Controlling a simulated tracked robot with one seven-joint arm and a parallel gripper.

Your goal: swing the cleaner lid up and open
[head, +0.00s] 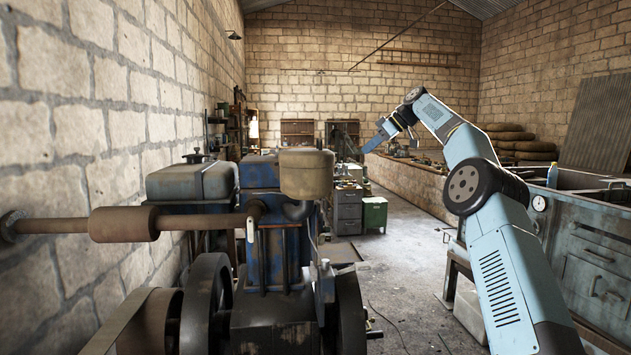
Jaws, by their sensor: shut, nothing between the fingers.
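The tan, rounded air cleaner (306,178) sits on the upper right of the blue engine (262,185). Its top looks closed, and the lid's seam and any hinge or catch are too small to make out. My gripper (370,147) is to the right of the cleaner and a little higher in the picture, apart from it. It points down and left, shut and empty. My pale blue arm reaches up from the lower right.
A rusty exhaust pipe with a muffler (123,224) runs left from the engine to the stone wall. A blue-grey tank (190,181) stands behind it. Flywheels (206,305) flank the engine.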

